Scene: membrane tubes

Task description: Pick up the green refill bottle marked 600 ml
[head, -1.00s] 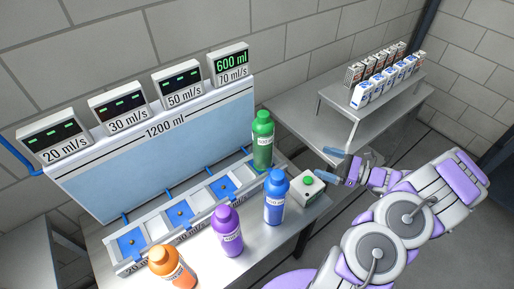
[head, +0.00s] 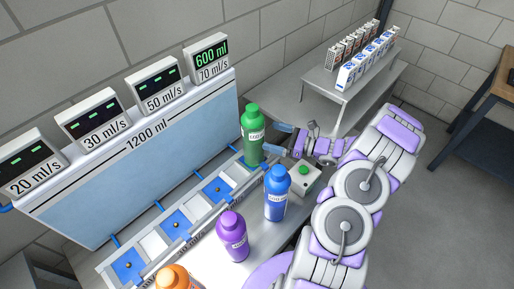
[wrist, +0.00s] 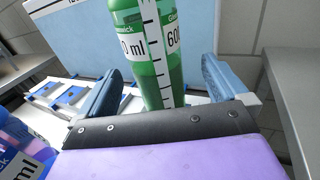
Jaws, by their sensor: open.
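The green bottle (head: 251,135) stands upright at the far right end of the row of bays, under the display that reads 600 ml. In the wrist view the green bottle (wrist: 148,50) rises between the two blue fingers, with a scale and a partly visible label starting "60". My gripper (head: 276,143) is open beside the bottle on its right, with the fingers pointing at it. In the wrist view my gripper (wrist: 165,82) has one finger on each side of the bottle, with gaps showing. I cannot tell how deep the bottle sits between the fingers.
The blue bottle (head: 276,195) and a box with a green button (head: 304,172) stand close in front of my gripper. A purple bottle (head: 232,237) and an orange bottle (head: 173,280) stand further left. A blue panel (head: 150,150) rises behind. Small cartons (head: 362,60) stand on a back shelf.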

